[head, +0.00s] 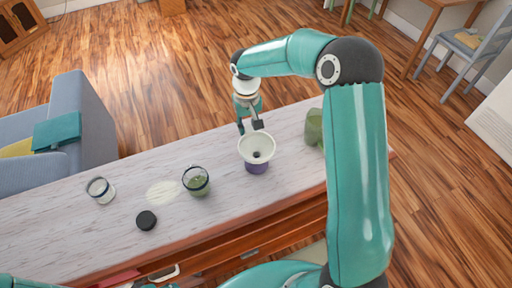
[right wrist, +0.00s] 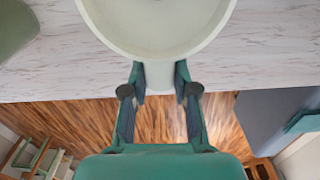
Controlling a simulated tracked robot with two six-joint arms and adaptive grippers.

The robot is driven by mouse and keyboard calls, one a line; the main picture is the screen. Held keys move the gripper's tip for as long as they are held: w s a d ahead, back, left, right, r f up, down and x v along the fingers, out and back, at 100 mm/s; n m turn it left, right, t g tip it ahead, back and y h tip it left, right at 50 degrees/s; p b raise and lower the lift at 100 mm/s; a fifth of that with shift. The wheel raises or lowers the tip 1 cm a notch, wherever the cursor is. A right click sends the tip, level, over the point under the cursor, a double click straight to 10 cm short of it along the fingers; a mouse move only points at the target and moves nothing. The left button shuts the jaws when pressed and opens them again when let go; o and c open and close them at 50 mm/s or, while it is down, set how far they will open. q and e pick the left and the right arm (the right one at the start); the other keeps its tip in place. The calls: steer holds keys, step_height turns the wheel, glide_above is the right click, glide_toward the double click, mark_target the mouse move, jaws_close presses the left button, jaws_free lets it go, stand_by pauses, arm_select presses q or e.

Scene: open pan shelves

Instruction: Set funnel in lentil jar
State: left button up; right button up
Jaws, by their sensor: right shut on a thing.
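The cream funnel (head: 257,146) has its wide mouth facing up, above a purple cup-like thing (head: 257,168) on the counter. I cannot tell whether its spout is inside that cup. My right gripper (head: 251,127) is at the funnel's far side, shut on a pale part of it. In the right wrist view the funnel (right wrist: 155,45) fills the top, with its pale tab between my right fingertips (right wrist: 160,78). A glass jar with green contents (head: 197,183), likely the lentil jar, stands open to the left. My left gripper is not in view.
On the marble counter (head: 120,172) are a small jar with pale contents (head: 101,190), a black lid (head: 146,220) and a pale patch (head: 162,192). A green canister (head: 314,128) stands right of the funnel. A blue-grey sofa (head: 85,125) lies beyond the counter's left.

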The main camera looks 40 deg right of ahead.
steer(key=shift+r+p, duration=0.3)
steer(key=shift+r, duration=0.15)
jaws_close()
stand_by(0.3)
steer(key=shift+r+p, duration=1.9)
steer(key=shift+r, duration=0.8)
steer(key=shift+r, duration=0.15)
steer(key=shift+r+p, duration=2.1)
steer(key=shift+r, duration=0.7)
steer(key=w+a+f+b, duration=0.1)
steer(key=a, duration=0.8)
steer(key=w+a+f+b, duration=0.1)
steer(key=w+a+f, duration=0.1)
steer(key=a, duration=0.8)
steer(key=shift+f, duration=0.25)
steer(key=shift+f+b, duration=0.4)
steer(key=shift+b, duration=0.05)
